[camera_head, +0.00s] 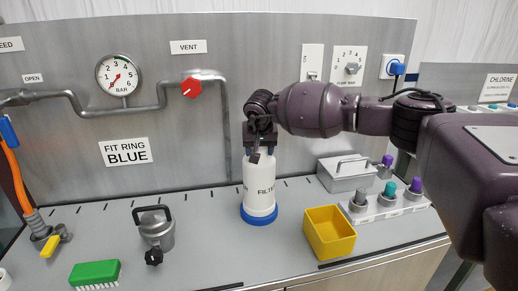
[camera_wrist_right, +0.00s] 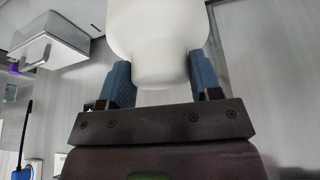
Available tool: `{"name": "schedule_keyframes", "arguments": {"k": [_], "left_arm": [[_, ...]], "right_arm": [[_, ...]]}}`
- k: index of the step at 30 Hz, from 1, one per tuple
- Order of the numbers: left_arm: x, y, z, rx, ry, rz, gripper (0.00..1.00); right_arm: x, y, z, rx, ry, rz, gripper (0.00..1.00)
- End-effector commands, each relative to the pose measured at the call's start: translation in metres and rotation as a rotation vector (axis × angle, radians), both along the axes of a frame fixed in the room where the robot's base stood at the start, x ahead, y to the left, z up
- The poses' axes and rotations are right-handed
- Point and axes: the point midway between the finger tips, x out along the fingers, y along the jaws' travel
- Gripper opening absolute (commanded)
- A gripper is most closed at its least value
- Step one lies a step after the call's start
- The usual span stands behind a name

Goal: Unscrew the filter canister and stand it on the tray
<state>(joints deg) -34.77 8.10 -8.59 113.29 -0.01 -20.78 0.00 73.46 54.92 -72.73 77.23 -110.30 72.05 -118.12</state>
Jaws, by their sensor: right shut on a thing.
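The white filter canister (camera_head: 258,172) stands upright in the middle of the counter, with part of a "FILTER" label showing and a blue ring (camera_head: 259,218) around its foot. My right gripper (camera_head: 259,142) comes from above and is shut on the canister's narrow top. In the right wrist view, the two blue fingers of my right gripper (camera_wrist_right: 163,82) sit on either side of the white canister (camera_wrist_right: 160,35). I cannot tell from the picture whether its thread is loose. A yellow open-topped tray (camera_head: 330,245) is on the counter right of the canister. My left gripper is not in view.
A steel panel (camera_head: 200,130) rises behind.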

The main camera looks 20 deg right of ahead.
Motion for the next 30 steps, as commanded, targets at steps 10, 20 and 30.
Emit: {"name": "schedule_keyframes", "arguments": {"k": [10,20,30], "left_arm": [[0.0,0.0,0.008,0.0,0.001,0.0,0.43],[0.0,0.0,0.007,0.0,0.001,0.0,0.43],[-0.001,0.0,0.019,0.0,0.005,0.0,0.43]], "right_arm": [[0.0,-0.002,0.002,0.002,-0.002,0.265,0.16],[0.0,-0.002,0.001,0.001,-0.002,0.28,0.16],[0.0,-0.005,0.003,0.001,-0.001,0.511,0.16]]}}
